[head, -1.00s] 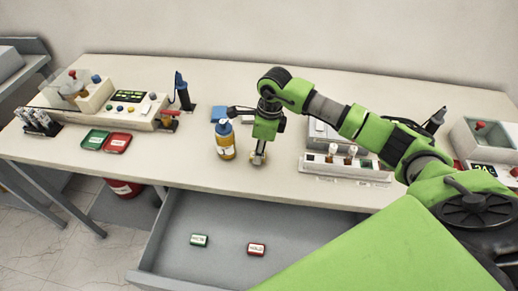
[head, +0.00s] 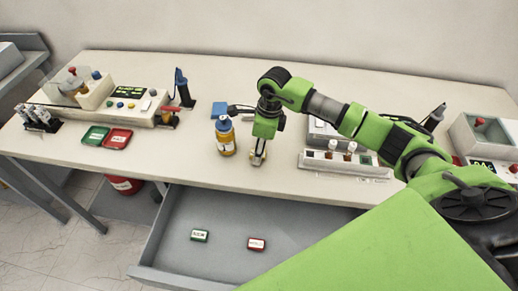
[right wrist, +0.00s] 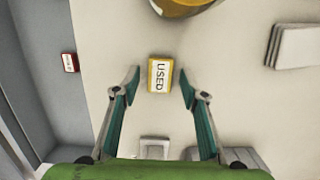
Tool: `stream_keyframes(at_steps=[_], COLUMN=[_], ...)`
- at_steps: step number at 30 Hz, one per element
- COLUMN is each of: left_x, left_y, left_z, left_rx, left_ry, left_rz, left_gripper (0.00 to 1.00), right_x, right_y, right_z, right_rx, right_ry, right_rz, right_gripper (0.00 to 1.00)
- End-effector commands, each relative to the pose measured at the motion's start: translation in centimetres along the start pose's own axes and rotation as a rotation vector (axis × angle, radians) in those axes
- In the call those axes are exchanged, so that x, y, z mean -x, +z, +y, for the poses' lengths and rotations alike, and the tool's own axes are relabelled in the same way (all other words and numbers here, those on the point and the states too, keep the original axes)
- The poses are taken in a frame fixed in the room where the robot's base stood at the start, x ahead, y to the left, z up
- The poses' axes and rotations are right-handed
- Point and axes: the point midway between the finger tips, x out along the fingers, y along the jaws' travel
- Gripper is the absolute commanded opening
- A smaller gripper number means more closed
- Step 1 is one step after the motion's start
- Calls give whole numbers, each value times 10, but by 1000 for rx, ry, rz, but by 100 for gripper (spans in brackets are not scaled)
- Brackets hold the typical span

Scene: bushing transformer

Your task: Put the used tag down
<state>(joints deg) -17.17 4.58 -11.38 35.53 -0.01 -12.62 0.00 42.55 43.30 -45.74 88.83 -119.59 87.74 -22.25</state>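The used tag (right wrist: 160,75) is a small yellow block with a white face reading USED. In the right wrist view it lies on the white table between my right gripper's (right wrist: 160,88) two fingertips. A gap shows on each side of it, so the fingers are open and apart from it. In the head view my right gripper (head: 259,150) points down at the table's front part, just right of the amber bottle (head: 225,138). The tag is small and partly hidden there. My left gripper is in neither current view.
An open grey drawer (head: 190,262) below the table edge holds a green tag (head: 199,236) and a red tag (head: 256,244). A vial rack (head: 345,168) stands right of the gripper. Green (head: 95,136) and red (head: 117,139) trays lie at left. Table between trays and bottle is clear.

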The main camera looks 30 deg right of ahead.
Motion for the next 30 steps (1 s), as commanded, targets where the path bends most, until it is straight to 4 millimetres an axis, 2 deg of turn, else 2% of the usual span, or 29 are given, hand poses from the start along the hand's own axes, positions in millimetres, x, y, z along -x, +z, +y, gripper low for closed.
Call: stream_keyframes(at_steps=[5, 12, 18, 23, 30], left_x=[-14, -32, -39, -40, -40], left_y=[1, 3, 4, 4, 4], left_z=[0, 1, 1, 1, 1], left_rx=[-1, -2, -2, -3, -3], left_ry=[0, 1, 1, 1, 1], left_rz=[0, 0, 0, 0, 0], left_gripper=[14, 14, 14, 14, 14], right_x=[28, 80, 111, 120, 121], right_y=[0, 0, 0, 0, 0], right_z=[-2, -2, -1, 0, 0], right_rx=[1, 0, 0, 0, 0], right_ry=[-7, -6, -3, -1, 0], right_rz=[-3, -3, -2, -1, 0], right_gripper=[40, 40, 40, 40, 40])
